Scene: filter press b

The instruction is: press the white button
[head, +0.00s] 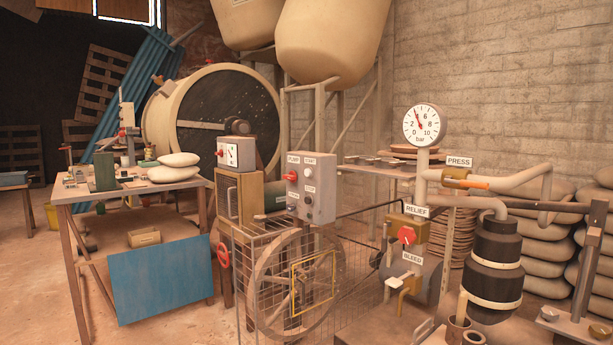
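A grey control box (318,205) stands on a post near the middle of the head view. Its front face carries labels that read PUMP, START and STOP. A small white button (308,173) sits under the START label. A dark button (308,188) is by the STOP label, and a red knob (291,176) is on the left under PUMP. My gripper is not in view, so its distance from the box does not show.
A wire-mesh guard (262,290) around a large spoked wheel (296,283) stands below the box. A cluttered table (180,184) is at left. A relief valve (407,237), pressure gauge (424,126) and black cylinder (494,262) are at right. Floor shows at far left.

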